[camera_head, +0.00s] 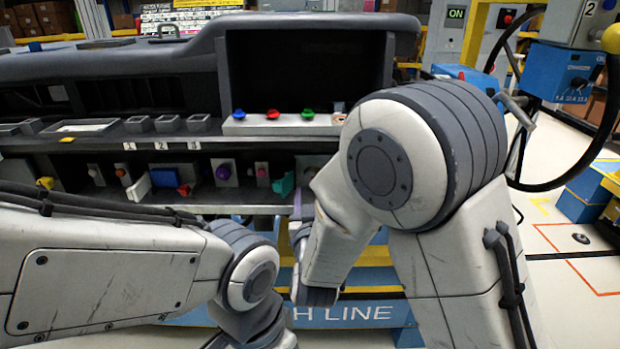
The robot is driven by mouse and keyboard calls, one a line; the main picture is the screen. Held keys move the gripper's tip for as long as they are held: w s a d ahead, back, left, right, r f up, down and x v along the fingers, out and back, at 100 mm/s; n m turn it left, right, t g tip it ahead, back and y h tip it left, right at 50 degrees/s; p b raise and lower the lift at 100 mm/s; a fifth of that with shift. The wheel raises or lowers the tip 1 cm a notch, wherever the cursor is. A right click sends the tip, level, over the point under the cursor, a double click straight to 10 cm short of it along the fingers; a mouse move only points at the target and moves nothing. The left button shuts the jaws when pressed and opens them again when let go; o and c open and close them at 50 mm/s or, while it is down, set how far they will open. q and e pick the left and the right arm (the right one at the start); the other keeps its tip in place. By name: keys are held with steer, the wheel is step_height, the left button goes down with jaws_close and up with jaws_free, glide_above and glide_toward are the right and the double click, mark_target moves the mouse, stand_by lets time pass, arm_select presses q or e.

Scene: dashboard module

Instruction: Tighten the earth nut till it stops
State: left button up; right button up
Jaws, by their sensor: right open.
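The earth nut cannot be made out for certain. A small copper-coloured part (339,107) shows at the right end of a pale strip, partly cut off by my right arm. My right arm bends down across the front of the dashboard module. The right gripper (299,220) is small and partly hidden beside my forearm, in front of the lower shelf. It is open, and I see nothing between its fingers. My left arm reaches in from the left and its wrist runs off the bottom edge, so the left gripper is out of view.
The pale strip (275,124) carries blue (239,114), red (272,114) and green (308,112) knobs below a dark opening (305,70). Several coloured connectors sit in the lower shelf. A blue box (562,72) with a black cable stands at right, with open floor below.

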mark_target(310, 176)
steer(key=w, duration=0.7)
steer(key=shift+w+a, duration=0.1)
steer(key=shift+w, duration=0.1)
jaws_close()
